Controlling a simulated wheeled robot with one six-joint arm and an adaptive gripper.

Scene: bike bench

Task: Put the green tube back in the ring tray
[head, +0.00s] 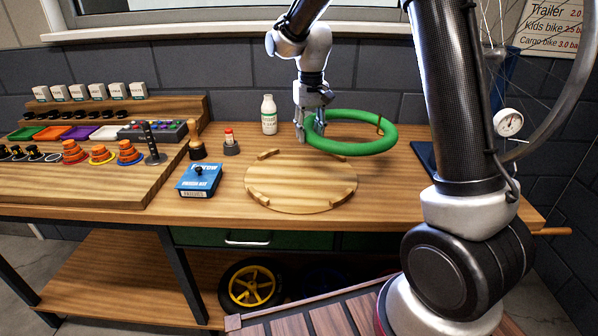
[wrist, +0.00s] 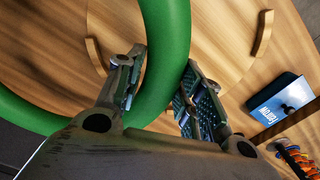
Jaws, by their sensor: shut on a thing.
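The green tube (head: 356,149) is a thick ring with a small brown valve stem on its far right side. My gripper (head: 309,134) is shut on the left side of the tube and holds it above the bench. In the wrist view the green tube (wrist: 165,60) passes between the two fingers of my gripper (wrist: 160,95). The ring tray (head: 300,184) is a round wooden disc with raised curved rim pieces, lying on the bench to the left of and nearer than the tube. It looks empty. Part of it shows in the wrist view (wrist: 225,40).
A blue box (head: 199,180) lies just left of the tray. A white bottle (head: 269,114) and a small red-topped item (head: 230,142) stand behind it. A dark blue mat (head: 428,160) lies at right. A stepped wooden rack (head: 90,185) fills the left side.

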